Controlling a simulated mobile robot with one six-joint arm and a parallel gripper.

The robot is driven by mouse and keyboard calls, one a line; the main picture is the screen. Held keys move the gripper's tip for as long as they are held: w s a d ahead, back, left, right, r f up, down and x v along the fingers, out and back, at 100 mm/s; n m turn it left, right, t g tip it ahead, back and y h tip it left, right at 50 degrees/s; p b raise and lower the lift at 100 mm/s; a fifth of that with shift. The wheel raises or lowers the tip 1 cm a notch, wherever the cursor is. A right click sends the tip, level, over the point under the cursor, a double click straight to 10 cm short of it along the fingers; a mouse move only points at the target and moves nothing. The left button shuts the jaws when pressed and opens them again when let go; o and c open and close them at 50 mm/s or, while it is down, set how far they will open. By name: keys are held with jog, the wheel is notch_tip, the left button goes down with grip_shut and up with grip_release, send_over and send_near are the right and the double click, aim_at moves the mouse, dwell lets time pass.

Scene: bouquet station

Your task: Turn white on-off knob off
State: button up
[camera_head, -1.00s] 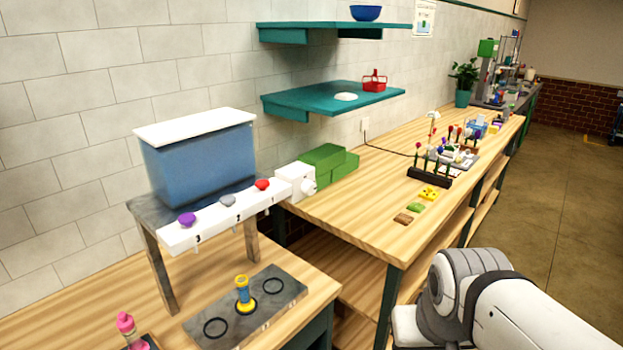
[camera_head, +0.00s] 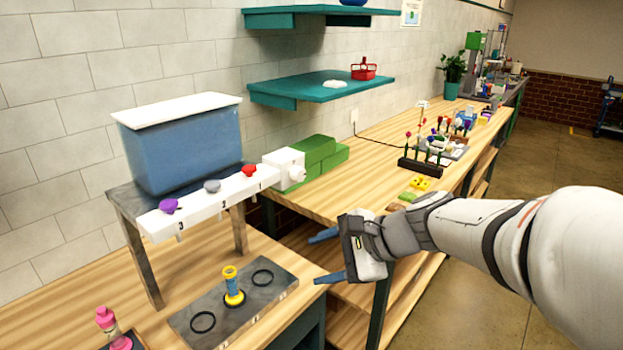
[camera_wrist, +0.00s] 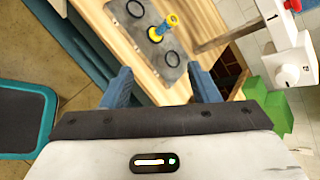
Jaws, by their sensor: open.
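The white on-off knob (camera_head: 296,174) sticks out from the front of a small white box (camera_head: 280,163), between the dispenser's knob panel and some green blocks. In the wrist view the white knob (camera_wrist: 291,74) is at the right edge, beyond my fingers. My gripper (camera_head: 322,257) is open and empty, in front of and below the knob, near the gap between the two tables. Its two blue fingers are spread apart in the wrist view (camera_wrist: 160,70). Nothing touches the knob. I cannot read its on or off marking.
A blue tank (camera_head: 185,148) stands behind a white panel (camera_head: 190,217) with purple, grey and red knobs. Below is a grey plate (camera_head: 260,308) with a yellow-and-blue cylinder (camera_head: 231,283). Green blocks (camera_head: 318,156) adjoin the white box. A teal shelf (camera_head: 320,88) hangs above.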

jog(key=w+a+r+m+t+y+b, duration=0.1)
jog(key=w+m+t+y, duration=0.2)
jog(key=w+m, duration=0.4)
jog(key=m+t+b, duration=0.1)
jog(key=m+t, duration=0.4)
jog(key=m, duration=0.3)
send_near(302, 176)
jog(key=x, duration=0.2)
jog(key=shift+y, duration=0.4)
jog(key=x, duration=0.3)
jog(key=p+x, duration=0.1)
jog(key=x, duration=0.2)
jog(key=shift+w+a+f, duration=0.2)
jog(key=shift+c, duration=0.3)
jog(key=c, duration=0.9)
